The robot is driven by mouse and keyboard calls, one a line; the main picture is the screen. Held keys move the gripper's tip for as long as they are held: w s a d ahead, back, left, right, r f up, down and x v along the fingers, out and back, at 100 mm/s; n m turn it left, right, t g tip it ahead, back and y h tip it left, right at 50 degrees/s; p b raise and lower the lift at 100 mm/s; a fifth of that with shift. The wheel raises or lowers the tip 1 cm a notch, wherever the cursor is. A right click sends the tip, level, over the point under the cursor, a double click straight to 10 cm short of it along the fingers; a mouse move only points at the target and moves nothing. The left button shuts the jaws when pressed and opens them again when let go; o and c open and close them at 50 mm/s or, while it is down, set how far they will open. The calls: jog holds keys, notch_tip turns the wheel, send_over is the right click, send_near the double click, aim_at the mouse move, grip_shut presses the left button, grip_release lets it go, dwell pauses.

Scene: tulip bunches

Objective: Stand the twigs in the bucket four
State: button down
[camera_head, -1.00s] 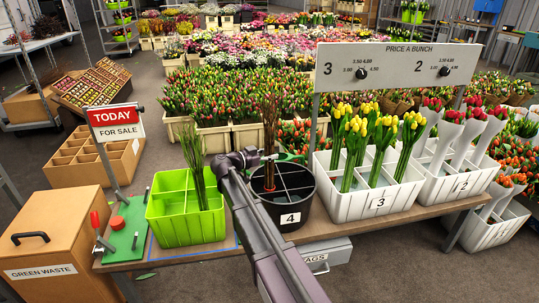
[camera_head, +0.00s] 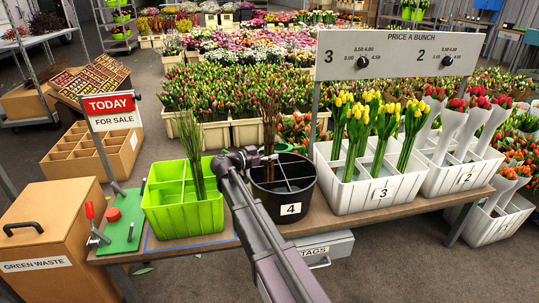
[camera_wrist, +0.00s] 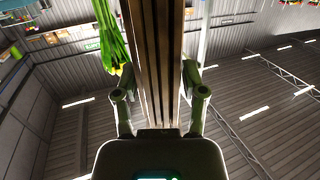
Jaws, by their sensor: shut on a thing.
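The twigs (camera_head: 270,118) are a brown upright bundle. In the head view they stand over the back left part of the black bucket four (camera_head: 291,209), which has inner dividers and a white label "4". Their lower ends reach down behind the rim, and I cannot tell whether they touch the bottom. My gripper (camera_head: 266,158) is shut on the twigs just above the bucket's rim. In the wrist view the twigs (camera_wrist: 158,60) run between the two fingers (camera_wrist: 160,98).
A lime green crate (camera_head: 181,218) with green stems (camera_head: 192,150) stands close left of the bucket. White crate 3 (camera_head: 345,196) with yellow tulips stands close right. A price sign (camera_head: 400,53) rises behind. A green board with a red lever (camera_head: 122,230) is at the bench's left end.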

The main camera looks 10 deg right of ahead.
jog(key=shift+f+b, duration=0.6)
jog(key=shift+b, duration=0.05)
jog(key=shift+c, duration=0.4)
grip_release()
jog(key=shift+o, duration=0.4)
jog(key=shift+a+r, duration=0.1)
jog(key=shift+a, duration=0.05)
dwell(0.3)
jog(key=shift+p+v, duration=0.4)
jog(key=shift+v, duration=3)
jog(key=shift+s, duration=0.1)
